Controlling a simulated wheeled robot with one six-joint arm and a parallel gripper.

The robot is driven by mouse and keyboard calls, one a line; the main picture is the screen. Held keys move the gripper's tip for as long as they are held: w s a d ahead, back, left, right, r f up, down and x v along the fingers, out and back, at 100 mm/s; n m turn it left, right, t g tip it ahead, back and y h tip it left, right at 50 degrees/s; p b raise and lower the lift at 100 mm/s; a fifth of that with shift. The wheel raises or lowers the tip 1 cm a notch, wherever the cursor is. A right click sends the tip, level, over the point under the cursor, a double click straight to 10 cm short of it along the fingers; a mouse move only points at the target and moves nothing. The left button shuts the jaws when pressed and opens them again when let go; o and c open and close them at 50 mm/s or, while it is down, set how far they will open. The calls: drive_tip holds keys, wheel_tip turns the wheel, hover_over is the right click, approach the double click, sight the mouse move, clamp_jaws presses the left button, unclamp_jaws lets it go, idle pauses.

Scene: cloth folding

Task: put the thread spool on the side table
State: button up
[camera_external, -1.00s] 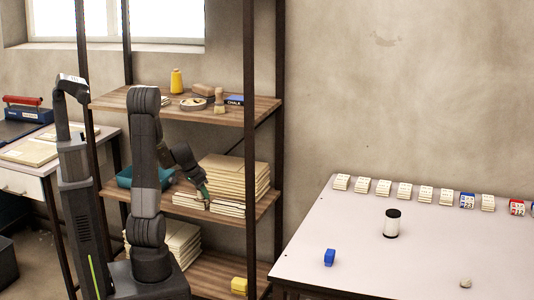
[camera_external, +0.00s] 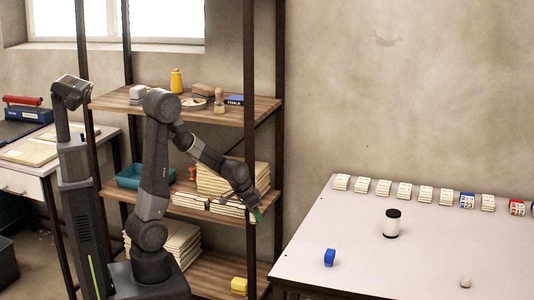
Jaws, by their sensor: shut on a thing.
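My gripper (camera_external: 254,208) is at the end of my arm, in front of the right end of the middle shelf. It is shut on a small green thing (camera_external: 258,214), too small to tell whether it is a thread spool. A yellow cone-shaped spool (camera_external: 177,81) stands upright on the top shelf, apart from my gripper. A pale-topped table (camera_external: 350,236) stands to the right of the shelves. Another table (camera_external: 22,184) with a drawer stands at the left. I cannot tell which is the side table.
A dark shelf post (camera_external: 249,110) stands close by my gripper. The middle shelf holds a teal tray (camera_external: 130,177) and stacked cloths (camera_external: 232,178). The right table carries a black-and-white jar (camera_external: 392,224), a blue block (camera_external: 330,258), a small stone and a back row of cards. Its middle is mostly clear.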

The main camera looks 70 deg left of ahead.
drive_tip(key=w+d+f+m, duration=0.1)
drive_tip(key=w+d+f, duration=0.3)
drive_tip(key=w+d, duration=0.5)
drive_tip(key=w+a+r+n+p, duration=0.2)
drive_tip(key=w+r+p, duration=0.4)
drive_tip(key=r, duration=0.6)
drive_tip(key=w+d+r+m+p, duration=0.1)
drive_tip(key=w+d+r+p, duration=0.15)
drive_tip(key=w+p, duration=0.4)
drive_tip(key=w+d+r+m+p, duration=0.1)
drive_tip(key=w+d+r+p, duration=0.2)
drive_tip(key=w, duration=0.6)
drive_tip(key=w+d+r+m+p, duration=0.1)
drive_tip(key=w+d+p, duration=0.35)
drive_tip(key=w, duration=0.35)
drive_tip(key=w+d+m+h+p, duration=0.1)
drive_tip(key=w+d+p, duration=0.35)
drive_tip(key=d, duration=0.25)
drive_tip(key=f+b, duration=0.4)
drive_tip(key=b, duration=0.1)
drive_tip(key=shift+s+a+f, duration=0.25)
drive_tip(key=shift+s+f, duration=0.1)
drive_tip(key=shift+f, duration=2.4)
